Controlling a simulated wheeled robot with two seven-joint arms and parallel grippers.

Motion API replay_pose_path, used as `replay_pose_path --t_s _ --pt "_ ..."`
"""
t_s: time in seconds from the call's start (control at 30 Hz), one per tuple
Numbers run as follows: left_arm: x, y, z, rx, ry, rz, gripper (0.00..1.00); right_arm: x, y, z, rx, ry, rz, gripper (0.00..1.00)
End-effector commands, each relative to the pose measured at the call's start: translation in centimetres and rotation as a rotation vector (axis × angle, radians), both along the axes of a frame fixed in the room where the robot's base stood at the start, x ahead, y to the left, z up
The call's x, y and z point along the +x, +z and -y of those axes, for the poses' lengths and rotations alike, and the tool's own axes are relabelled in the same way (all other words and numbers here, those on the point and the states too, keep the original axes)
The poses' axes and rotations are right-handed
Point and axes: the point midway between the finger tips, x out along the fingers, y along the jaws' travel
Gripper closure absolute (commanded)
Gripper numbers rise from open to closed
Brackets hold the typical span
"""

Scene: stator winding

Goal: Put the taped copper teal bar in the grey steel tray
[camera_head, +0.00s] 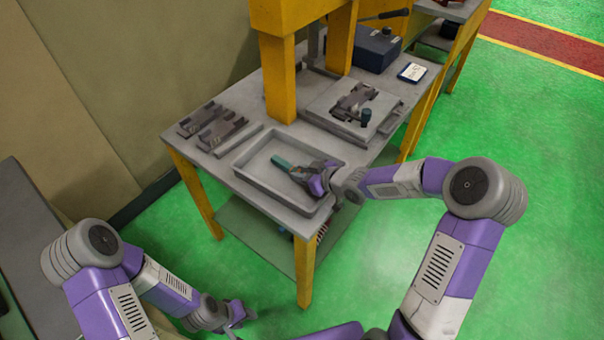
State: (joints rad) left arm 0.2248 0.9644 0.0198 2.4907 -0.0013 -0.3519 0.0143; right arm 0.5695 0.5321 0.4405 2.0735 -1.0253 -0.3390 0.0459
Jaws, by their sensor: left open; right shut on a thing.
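The grey steel tray (262,183) lies on the front part of the grey workbench. The teal bar (283,162) is over the tray, inside its outline; one end shows and the rest is hidden by my gripper. Its copper and tape cannot be made out. My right gripper (299,171) is shut on the bar, low over the tray. I cannot tell whether the bar touches the tray floor. My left gripper (238,318) is open and empty, low in front of the bench, away from the tray.
Dark metal parts (213,126) lie left of the tray on the bench (226,165). A yellow press frame (279,78) stands behind it. A plate with a fixture (352,103) is at the right. A blue box (376,50) and a white card (412,72) sit farther back.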

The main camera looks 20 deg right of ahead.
Motion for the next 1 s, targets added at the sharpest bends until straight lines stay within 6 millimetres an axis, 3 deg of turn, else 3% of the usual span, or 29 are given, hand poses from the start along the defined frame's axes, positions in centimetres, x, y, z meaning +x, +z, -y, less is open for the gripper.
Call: replay_pose_path --t_s 0.1,0.13,0.3,0.67,1.0 --pt "0.0 -0.3 0.0 0.000 0.000 0.000 0.57 0.0 -0.3 0.0 0.001 0.000 0.002 1.00" --pt "0.0 -0.3 0.0 0.000 0.000 0.000 0.57 0.0 -0.4 0.0 0.001 0.000 0.000 0.68" --pt "0.0 -0.2 0.0 0.000 0.000 0.000 0.57 0.0 -0.3 0.0 0.000 0.000 0.000 0.45" --pt "0.0 0.2 0.0 0.000 0.000 0.000 0.57 0.0 0.3 0.1 -0.001 0.000 0.001 0.45" --pt "0.0 3.9 0.0 0.000 0.000 0.000 0.57 -4.9 3.8 3.5 -0.002 -0.004 -0.002 0.45"
